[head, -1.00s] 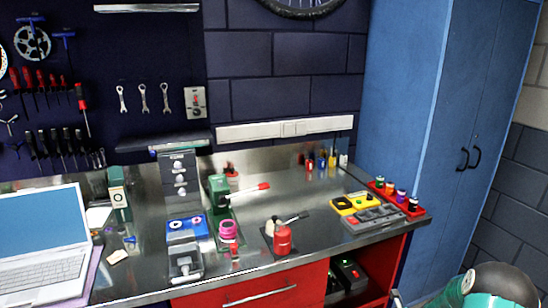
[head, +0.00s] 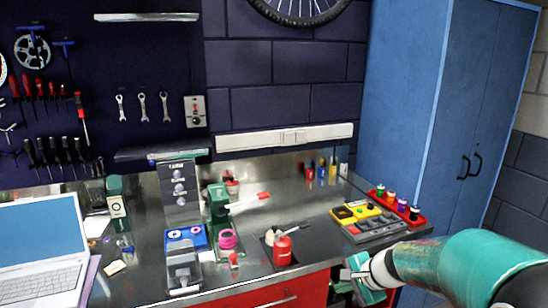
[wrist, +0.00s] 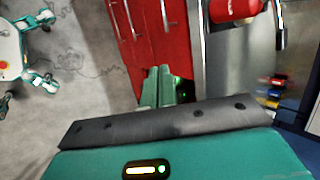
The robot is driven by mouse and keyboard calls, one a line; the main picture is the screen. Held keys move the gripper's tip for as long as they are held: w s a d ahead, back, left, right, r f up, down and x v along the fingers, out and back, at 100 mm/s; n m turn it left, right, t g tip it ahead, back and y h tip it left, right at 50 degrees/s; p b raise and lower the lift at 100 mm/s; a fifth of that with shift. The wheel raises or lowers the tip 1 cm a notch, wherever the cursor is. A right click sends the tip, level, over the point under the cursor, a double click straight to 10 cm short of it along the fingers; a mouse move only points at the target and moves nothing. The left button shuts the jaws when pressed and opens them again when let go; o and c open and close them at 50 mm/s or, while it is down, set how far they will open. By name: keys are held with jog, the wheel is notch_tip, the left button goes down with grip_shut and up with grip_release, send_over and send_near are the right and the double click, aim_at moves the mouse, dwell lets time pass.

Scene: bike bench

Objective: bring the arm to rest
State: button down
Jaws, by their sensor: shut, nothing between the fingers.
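My gripper (head: 361,275) shows at the lower right of the head view, in front of the bench's front edge and its red lower part. My teal arm reaches in from the right edge. In the wrist view the two green fingers (wrist: 158,86) are together with nothing between them. They are in open air before the red drawers and touch nothing that I can see.
The metal bench (head: 320,219) carries a laptop (head: 38,240), a red bottle (head: 283,250), a yellow and grey tray (head: 375,222) and a red rack of spools (head: 395,204). A blue cabinet (head: 412,110) stands behind at right.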

jog(key=s+r+n+h, duration=0.1)
jog(key=s+r+n, duration=0.2)
jog(key=s, duration=0.5)
jog(key=s+a+r+n+h, duration=0.1)
jog(key=s+r+n, duration=0.3)
jog(key=s, duration=0.4)
jog(key=s+r+n+h, duration=0.3)
jog(key=s+r+n, duration=0.1)
jog(key=s, duration=0.4)
jog(key=shift+a+n, duration=0.4)
jog(key=shift+n, duration=0.5)
